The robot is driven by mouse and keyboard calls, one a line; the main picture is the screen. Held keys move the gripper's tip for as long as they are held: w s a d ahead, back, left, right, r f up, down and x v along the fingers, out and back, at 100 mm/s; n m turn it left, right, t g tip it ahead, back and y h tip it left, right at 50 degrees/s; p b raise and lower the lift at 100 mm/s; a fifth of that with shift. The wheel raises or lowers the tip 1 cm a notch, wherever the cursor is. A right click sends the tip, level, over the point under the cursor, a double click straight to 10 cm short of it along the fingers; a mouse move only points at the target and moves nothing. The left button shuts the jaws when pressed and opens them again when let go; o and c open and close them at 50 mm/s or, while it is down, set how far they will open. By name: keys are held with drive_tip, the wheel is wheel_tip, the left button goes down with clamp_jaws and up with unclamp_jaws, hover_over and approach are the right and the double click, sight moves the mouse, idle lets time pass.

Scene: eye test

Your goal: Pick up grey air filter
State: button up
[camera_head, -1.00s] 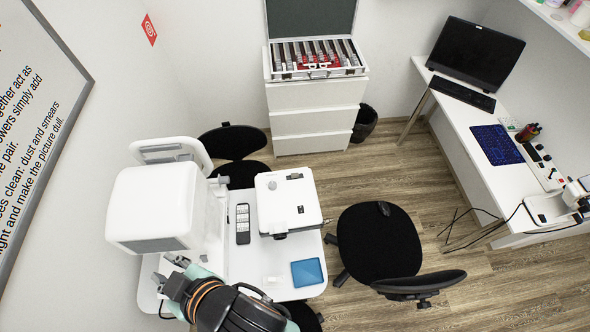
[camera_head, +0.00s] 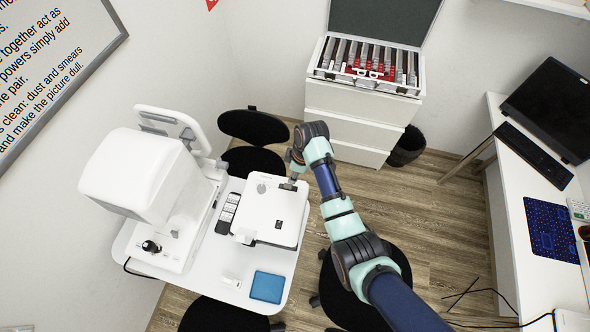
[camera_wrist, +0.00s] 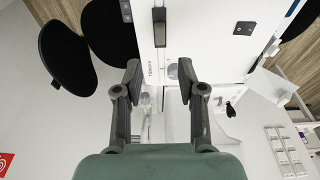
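A small grey round piece (camera_head: 261,188), which may be the grey air filter, sits on top of the white box-shaped device (camera_head: 282,226) on the white table. Its shape is too small to make out surely. My gripper (camera_head: 289,183) points down over the device's back right part, to the right of the grey piece. In the wrist view my gripper (camera_wrist: 160,69) has its two dark fingers wide apart with nothing held. A grey round piece (camera_wrist: 172,71) shows between and beyond the fingertips, nearer the right finger. Contact is not visible.
A large white instrument (camera_head: 140,172) stands on the left of the table (camera_head: 230,268). A dark remote-like strip (camera_head: 227,213) and a blue square (camera_head: 267,287) lie by the device. Black chairs (camera_head: 253,126) stand around. A drawer unit with an open lens case (camera_head: 368,64) is behind.

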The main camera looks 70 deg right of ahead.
sight(288, 185)
drive_tip(key=f+b, duration=0.3)
drive_tip(key=w+f+b, duration=0.1)
drive_tip(key=f+b, duration=0.2)
drive_tip(key=w+f+b, duration=0.1)
drive_tip(key=f+b, duration=0.2)
drive_tip(key=shift+a+f, duration=0.1)
drive_tip(key=shift+f, duration=0.3)
drive_tip(key=shift+c, duration=0.3)
clamp_jaws()
drive_tip(key=shift+r+p, duration=4.05)
drive_tip(key=shift+r, duration=0.25)
